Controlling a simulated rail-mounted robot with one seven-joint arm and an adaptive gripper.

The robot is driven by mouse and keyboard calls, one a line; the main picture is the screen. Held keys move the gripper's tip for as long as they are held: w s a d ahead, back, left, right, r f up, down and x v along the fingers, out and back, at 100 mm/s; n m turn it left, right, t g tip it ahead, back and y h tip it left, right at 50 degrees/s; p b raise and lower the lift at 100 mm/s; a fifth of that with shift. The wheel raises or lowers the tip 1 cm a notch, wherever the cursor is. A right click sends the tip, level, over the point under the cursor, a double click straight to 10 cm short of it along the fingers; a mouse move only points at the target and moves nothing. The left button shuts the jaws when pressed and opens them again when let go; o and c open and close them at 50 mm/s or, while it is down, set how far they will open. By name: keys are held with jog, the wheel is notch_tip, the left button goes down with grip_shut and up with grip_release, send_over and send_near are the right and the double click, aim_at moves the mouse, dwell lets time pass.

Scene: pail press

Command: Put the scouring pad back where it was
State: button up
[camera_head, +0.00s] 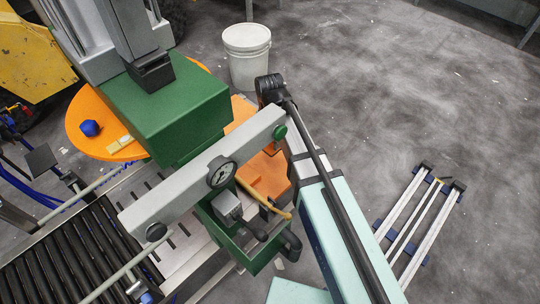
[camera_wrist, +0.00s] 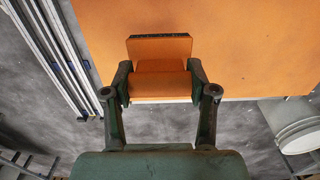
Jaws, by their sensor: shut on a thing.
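My gripper (camera_wrist: 160,78) shows in the wrist view with its two dark fingers closed on the sides of an orange block (camera_wrist: 159,86). The block has a dark strip along its far edge and looks like the scouring pad. It is held in front of a broad orange surface (camera_wrist: 245,45); whether it touches that surface I cannot tell. In the head view my fingers and the held block cannot be made out behind the grey beam and green parts.
A white pail (camera_head: 246,55) stands on the floor at the top. A round orange table (camera_head: 88,118) at left bears a blue item (camera_head: 90,128) and a pale yellow piece (camera_head: 120,145).

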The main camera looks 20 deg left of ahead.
aim_at(270, 150)
jog(key=shift+f+b, duration=0.55)
jog(key=shift+f, duration=2.55)
jog(key=shift+f, duration=0.15)
jog(key=o, duration=1.2)
jog(key=shift+r+p, duration=0.85)
jog(key=shift+r, duration=3.05)
